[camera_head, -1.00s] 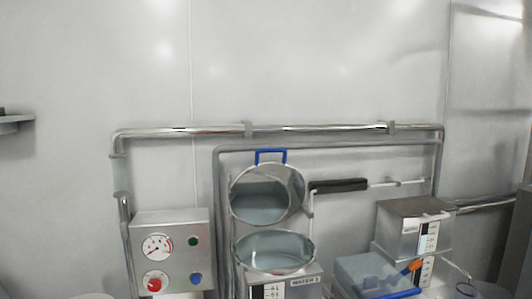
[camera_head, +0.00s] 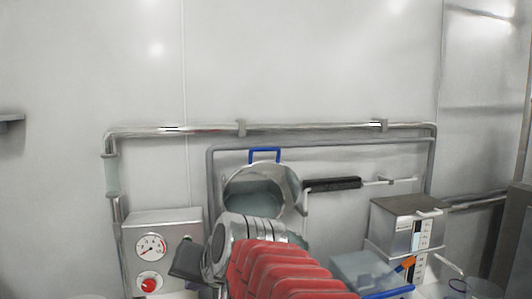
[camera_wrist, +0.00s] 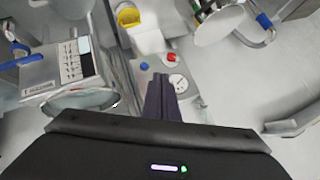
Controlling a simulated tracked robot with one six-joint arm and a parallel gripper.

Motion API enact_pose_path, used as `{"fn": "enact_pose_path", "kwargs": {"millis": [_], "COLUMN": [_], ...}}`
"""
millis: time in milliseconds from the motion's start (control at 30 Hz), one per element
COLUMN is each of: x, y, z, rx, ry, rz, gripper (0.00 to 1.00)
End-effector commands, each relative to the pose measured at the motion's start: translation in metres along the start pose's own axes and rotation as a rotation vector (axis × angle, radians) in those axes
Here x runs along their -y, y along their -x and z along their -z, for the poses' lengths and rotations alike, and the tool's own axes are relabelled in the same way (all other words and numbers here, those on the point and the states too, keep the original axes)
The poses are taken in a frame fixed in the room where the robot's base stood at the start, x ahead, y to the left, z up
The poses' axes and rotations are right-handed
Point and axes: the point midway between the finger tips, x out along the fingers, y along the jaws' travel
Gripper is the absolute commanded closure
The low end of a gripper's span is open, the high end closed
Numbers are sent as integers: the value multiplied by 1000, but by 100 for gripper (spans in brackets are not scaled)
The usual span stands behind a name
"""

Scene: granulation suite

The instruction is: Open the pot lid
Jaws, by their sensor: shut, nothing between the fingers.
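The pot lid (camera_head: 262,185) is a round steel disc with a blue handle (camera_head: 264,154). In the head view it stands raised, tilted back against the pipework. The pot below it is hidden behind my arm. My gripper (camera_head: 186,264) is left of the lid and lower, in front of the control box's right side, apart from the lid. In the wrist view my gripper (camera_wrist: 160,82) has its dark fingers together and empty, pointing toward the control box. A steel container with a scale label (camera_wrist: 72,65) is at left there.
The control box (camera_head: 162,232) with a gauge and red knob stands left of my gripper. A black-gripped lever (camera_head: 331,184) is right of the lid. Steel containers (camera_head: 408,228) and a clear blue-edged box (camera_head: 362,272) stand at right. Pipes (camera_head: 310,127) run along the wall.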

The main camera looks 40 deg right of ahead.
Motion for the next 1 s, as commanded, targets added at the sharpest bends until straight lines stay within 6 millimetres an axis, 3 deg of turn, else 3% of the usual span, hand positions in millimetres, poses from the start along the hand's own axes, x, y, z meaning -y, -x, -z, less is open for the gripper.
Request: {"fn": "enact_pose_path", "kwargs": {"millis": [33, 167, 300, 400, 500, 700, 1000], "x": [-2, -9, -30, -51, -72, -99, -103], "y": [2, 13, 33, 53, 75, 104, 108], "z": [32, 108, 189, 243, 276, 305, 309], "rx": [-51, -187, -339, -450, -525, -597, -607], "ry": [-84, -290, -504, -655, -829, -1067, -1101], "rz": [6, 44, 91, 134, 193, 290, 306], "gripper": [100, 100, 100, 100, 100, 100, 100]}}
